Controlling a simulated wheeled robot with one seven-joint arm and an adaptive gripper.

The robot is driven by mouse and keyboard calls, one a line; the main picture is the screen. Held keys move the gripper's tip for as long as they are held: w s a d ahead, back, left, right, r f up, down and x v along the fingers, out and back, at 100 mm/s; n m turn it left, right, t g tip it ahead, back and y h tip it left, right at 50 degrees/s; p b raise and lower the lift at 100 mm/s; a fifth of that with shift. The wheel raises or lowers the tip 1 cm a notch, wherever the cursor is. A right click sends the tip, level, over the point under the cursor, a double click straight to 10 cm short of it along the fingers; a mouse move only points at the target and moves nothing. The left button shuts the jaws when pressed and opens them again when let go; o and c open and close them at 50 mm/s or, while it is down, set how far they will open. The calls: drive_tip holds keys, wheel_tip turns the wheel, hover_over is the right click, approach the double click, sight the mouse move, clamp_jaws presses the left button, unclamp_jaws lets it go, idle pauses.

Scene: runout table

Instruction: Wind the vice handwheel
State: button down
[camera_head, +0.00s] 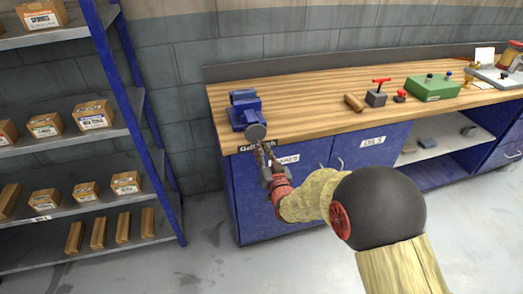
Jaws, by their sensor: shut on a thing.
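The blue vice (244,108) is mounted at the left front corner of the wooden workbench (310,110). Its grey round handwheel (256,132) faces out over the bench's front edge. My gripper (263,150) is at the lower side of the handwheel, in front of the blue cabinet. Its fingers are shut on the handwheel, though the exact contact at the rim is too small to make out. My arm reaches in from the lower right and hides part of the cabinet front.
A blue shelf rack (118,80) with several cardboard boxes stands left of the bench. Farther right on the bench are a wooden cylinder (354,102), a grey block with a red handle (376,97), and a green box (432,88). The bench top between the vice and these is clear.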

drive_tip(key=shift+r, duration=0.1)
drive_tip(key=shift+w+d+r+n, duration=0.1)
drive_tip(key=shift+d+r+n, duration=0.1)
drive_tip(key=shift+n, duration=0.65)
drive_tip(key=shift+w+d+r+n, duration=0.1)
drive_tip(key=shift+d+n, duration=0.1)
drive_tip(key=shift+n, duration=0.65)
drive_tip(key=n, duration=0.3)
drive_tip(key=shift+d+r, duration=0.25)
drive_tip(key=shift+d, duration=0.1)
drive_tip(key=shift+w+d+r+n, duration=0.1)
drive_tip(key=shift+r+n, duration=0.15)
drive_tip(key=shift+n, duration=0.7)
drive_tip(key=shift+d+r+n, duration=0.1)
drive_tip(key=shift+r+n, duration=0.1)
drive_tip(key=shift+n, duration=0.75)
